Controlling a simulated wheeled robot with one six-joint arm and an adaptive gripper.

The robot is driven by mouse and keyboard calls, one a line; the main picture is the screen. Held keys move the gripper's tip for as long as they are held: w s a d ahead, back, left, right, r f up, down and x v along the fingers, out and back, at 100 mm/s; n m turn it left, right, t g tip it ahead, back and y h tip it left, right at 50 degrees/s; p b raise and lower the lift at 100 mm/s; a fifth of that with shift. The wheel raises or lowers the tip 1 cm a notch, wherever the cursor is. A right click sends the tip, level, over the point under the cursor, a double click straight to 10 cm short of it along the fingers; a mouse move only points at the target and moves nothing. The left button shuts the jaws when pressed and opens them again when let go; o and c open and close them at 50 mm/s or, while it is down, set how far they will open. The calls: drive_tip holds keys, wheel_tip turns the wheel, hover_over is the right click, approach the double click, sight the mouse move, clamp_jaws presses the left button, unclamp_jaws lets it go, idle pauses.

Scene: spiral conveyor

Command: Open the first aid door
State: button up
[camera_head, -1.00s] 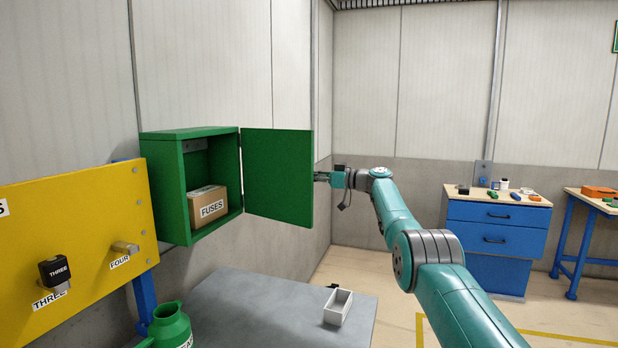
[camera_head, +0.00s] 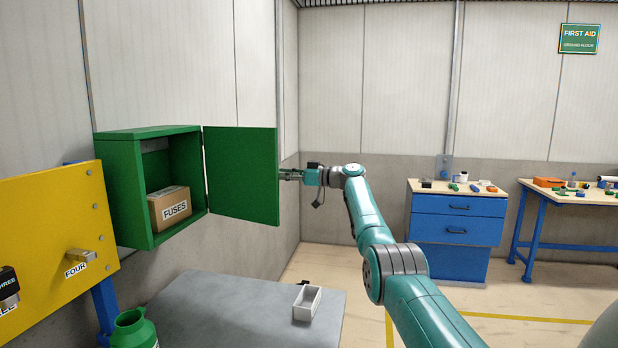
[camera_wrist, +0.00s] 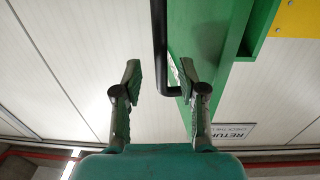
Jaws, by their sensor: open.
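The green first aid cabinet (camera_head: 126,190) hangs on the wall at the left. Its green door (camera_head: 241,176) stands swung wide open to the right, with the inside of the cabinet in view. My gripper (camera_head: 287,175) is at the door's far right edge, partly hidden behind it. In the wrist view my gripper (camera_wrist: 158,85) has its two fingers spread, with a dark bar handle (camera_wrist: 159,45) of the door reaching down between them. The bar is nearer the right finger; I cannot tell whether they touch.
A box marked FUSES (camera_head: 170,209) sits in the cabinet. A yellow panel (camera_head: 50,230) is at the left. Below are a grey table (camera_head: 240,310), a white tray (camera_head: 307,303) and a green jug (camera_head: 133,330). A blue drawer unit (camera_head: 455,230) and workbench (camera_head: 570,200) stand right.

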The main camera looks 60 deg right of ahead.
drive_tip(key=v, duration=0.9)
drive_tip(key=shift+s, duration=0.15)
